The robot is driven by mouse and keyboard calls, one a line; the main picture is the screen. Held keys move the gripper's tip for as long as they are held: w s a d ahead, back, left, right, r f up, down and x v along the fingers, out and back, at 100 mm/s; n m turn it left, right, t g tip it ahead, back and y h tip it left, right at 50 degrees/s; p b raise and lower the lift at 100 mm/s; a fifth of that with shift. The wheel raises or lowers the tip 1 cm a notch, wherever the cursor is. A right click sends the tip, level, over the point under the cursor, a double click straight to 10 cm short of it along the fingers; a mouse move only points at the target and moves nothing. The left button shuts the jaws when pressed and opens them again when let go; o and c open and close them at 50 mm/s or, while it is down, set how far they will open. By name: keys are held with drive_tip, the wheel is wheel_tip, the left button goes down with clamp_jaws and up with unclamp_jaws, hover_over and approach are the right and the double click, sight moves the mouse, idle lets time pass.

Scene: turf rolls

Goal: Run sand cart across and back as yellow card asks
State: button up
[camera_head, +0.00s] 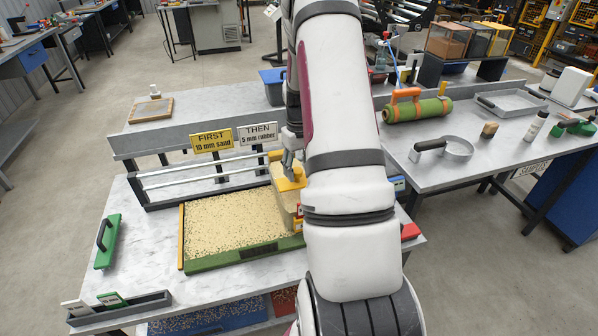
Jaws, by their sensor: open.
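The sand cart (286,205), a pale see-through box with a yellow top, stands at the right end of the tray, partly hidden by my arm. The yellow card (211,141) reads "FIRST 10 mm sand". A pale card (257,133) beside it reads "THEN 5 mm rubber". The tray (245,256) has a green front edge and a yellow left edge, with pale speckled grains across its bed. My gripper (291,168) is open, at the cart's yellow top; my arm hides part of it, and I cannot tell whether it touches.
Metal rails (200,176) run behind the tray. A green block with a dark handle (107,242) lies left of it. A grey holder (120,306) stands at the front left. A green roll with an orange handle (417,106) lies on the right bench.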

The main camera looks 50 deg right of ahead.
wheel_tip(320, 180, up, 10)
idle(0.4)
drive_tip(key=shift+r, duration=0.1)
drive_tip(key=n, duration=0.6)
approach(293, 183)
drive_tip(key=f, duration=0.2)
drive_tip(key=d+f, duration=0.1)
drive_tip(key=f, duration=0.4)
drive_tip(key=shift+s+d+f, duration=0.1)
drive_tip(key=shift+d, duration=0.2)
clamp_jaws()
